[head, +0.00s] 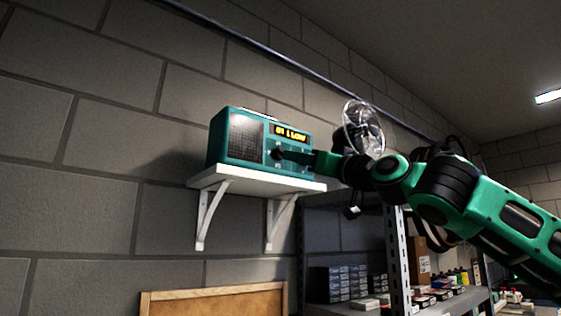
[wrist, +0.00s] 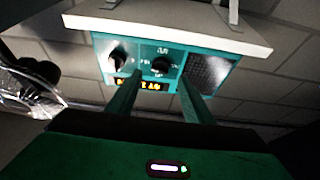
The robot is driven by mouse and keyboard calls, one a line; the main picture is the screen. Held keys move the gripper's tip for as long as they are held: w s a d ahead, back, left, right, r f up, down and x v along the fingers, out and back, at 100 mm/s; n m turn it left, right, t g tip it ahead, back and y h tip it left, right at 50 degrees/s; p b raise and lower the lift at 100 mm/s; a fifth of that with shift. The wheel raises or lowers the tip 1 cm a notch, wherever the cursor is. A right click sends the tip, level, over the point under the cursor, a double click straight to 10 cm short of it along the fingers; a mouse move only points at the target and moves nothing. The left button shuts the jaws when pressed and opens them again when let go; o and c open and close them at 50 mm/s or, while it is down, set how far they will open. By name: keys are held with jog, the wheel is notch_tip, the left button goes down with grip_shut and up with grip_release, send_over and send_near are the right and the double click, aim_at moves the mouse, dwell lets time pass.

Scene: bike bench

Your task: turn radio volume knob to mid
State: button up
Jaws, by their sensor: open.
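The teal radio (head: 262,140) stands on a white wall shelf, with a speaker grille on its left and a lit yellow display (head: 289,132) that seems to end in "LOW". The wrist view shows the radio (wrist: 140,82) upside down, with two dark knobs, one near the middle (wrist: 162,65) and one further left (wrist: 117,57). I cannot read which is the volume knob. My gripper (head: 287,153) is at the radio's front, and its fingers partly hide the controls. In the wrist view my gripper (wrist: 160,80) is open, its fingertips on either side of the middle knob; contact is not clear.
The white shelf (head: 258,181) has two brackets below it. A clear round object (head: 362,128) shows near my wrist. Shelving with boxes (head: 342,284) stands below right, and a wood-framed board (head: 215,302) is below. The block wall left of the radio is bare.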

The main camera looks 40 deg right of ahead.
aim_at(281, 154)
jog(key=x, duration=0.7)
jog(key=c, duration=1)
jog(key=shift+a, duration=0.3)
jog(key=shift+c, duration=0.2)
jog(key=shift+d, duration=0.15)
